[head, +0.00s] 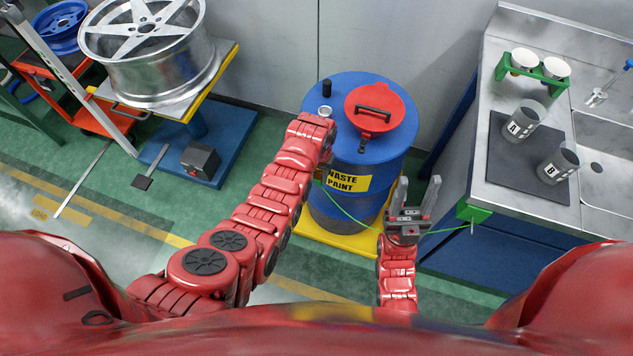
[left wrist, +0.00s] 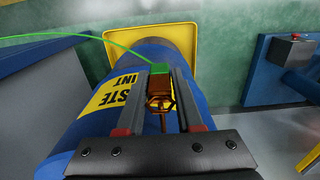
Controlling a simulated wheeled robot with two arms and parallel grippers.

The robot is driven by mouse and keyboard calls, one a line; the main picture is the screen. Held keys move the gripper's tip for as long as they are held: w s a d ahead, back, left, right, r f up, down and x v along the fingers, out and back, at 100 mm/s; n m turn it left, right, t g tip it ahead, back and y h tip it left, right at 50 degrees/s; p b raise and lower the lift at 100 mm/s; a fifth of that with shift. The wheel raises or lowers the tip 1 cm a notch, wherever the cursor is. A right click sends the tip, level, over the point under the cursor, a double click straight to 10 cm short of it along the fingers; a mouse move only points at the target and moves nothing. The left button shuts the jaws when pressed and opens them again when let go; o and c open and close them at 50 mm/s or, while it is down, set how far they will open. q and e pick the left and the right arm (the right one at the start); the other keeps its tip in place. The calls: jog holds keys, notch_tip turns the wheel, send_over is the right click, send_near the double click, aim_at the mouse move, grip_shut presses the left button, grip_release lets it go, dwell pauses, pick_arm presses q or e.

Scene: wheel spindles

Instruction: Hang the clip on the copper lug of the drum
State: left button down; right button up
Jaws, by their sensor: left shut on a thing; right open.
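The blue drum (head: 362,165) with the yellow WASTE PAINT label stands upright; its side fills much of the left wrist view (left wrist: 70,135). My left gripper (left wrist: 164,82) is shut on the clip (left wrist: 159,86), a copper-coloured piece with a green end, close to the drum's side. The green cable (left wrist: 75,36) runs from the clip. In the head view my left wrist hides the clip. I cannot make out the copper lug apart from the copper-coloured parts between the fingers. My right gripper (head: 415,193) is open and empty, right of the drum.
A yellow tray (head: 340,239) lies under the drum. The drum's red lid (head: 386,99) is on top. The cable reaches a green block (head: 472,213) on the bench (head: 487,196) at right. A wheel stand (head: 220,125) is at left, with free floor between.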

pick_arm(q)
jog(key=shift+w+d+f+b, duration=0.15)
jog(key=shift+w+d+b, duration=0.1)
jog(key=shift+w+b, duration=0.35)
jog(key=shift+w+f+b, duration=0.25)
jog(key=shift+b, duration=0.2)
jog(key=shift+w+d+f+b, duration=0.1)
jog(key=shift+w+d+b, duration=0.05)
jog(key=shift+w+b, duration=0.25)
jog(key=shift+c, duration=2.4)
grip_release()
jog(key=shift+s, duration=0.1)
notch_tip(320, 180, up, 10)
jog(key=shift+r, duration=0.15)
notch_tip(320, 180, up, 7)
jog(key=p, duration=0.6)
